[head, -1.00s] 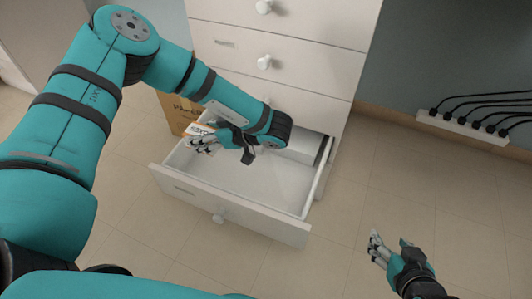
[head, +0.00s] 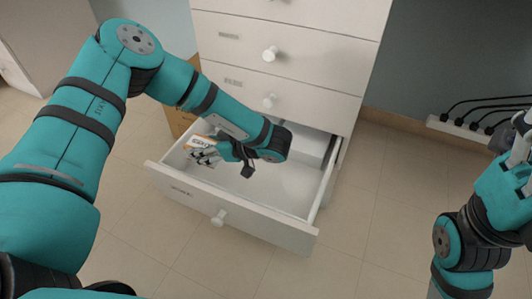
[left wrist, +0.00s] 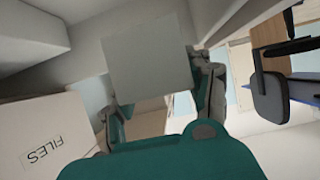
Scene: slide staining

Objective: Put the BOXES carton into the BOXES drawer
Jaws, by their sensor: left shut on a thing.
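My left gripper (head: 207,154) is shut on a small white and orange carton (head: 199,141), over the left part of an open white drawer. In the left wrist view the carton (left wrist: 150,58) is a plain grey face between the fingers. The open drawer (head: 235,226) is the lowest one visible, with a round knob; its label is too small to read. The carton appears at or just above the drawer's rim; I cannot tell whether it touches. My right gripper (head: 518,150) is at the right edge, partly cut off, away from the drawer.
The white cabinet (head: 320,75) has closed drawers above the open one. A white block (head: 303,147) is at the drawer's back right. A brown box (head: 180,118) stands left of the cabinet. A surface labelled FILES (left wrist: 42,130) shows in the left wrist view. The floor in front is clear.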

